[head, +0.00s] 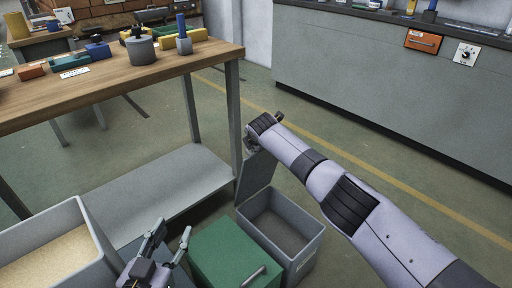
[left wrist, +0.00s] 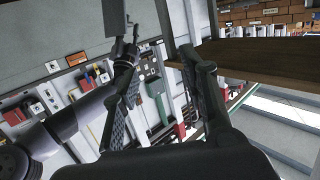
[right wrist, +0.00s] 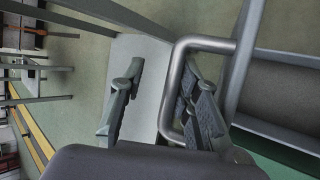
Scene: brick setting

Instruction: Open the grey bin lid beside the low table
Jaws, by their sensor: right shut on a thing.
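The grey bin (head: 283,222) stands on the floor right of the low table (head: 140,72). Its lid (head: 258,172) is swung up and stands steeply at the rear left edge, so the empty inside shows. My right gripper (head: 262,128) is at the top of the lid, its fingertips mostly hidden in the head view. In the right wrist view the grey bar handle (right wrist: 172,92) passes between the right gripper's fingers (right wrist: 160,100), and I hold it. My left gripper (head: 172,232) is open and empty, left of the green-lidded bin; its spread fingers show in the left wrist view (left wrist: 160,55).
A bin with a shut green lid (head: 228,250) stands directly left of the grey bin. A pale open container (head: 88,222) is at the lower left. Table legs and a low shelf (head: 165,185) are close by. The floor towards the long counter (head: 390,85) is clear.

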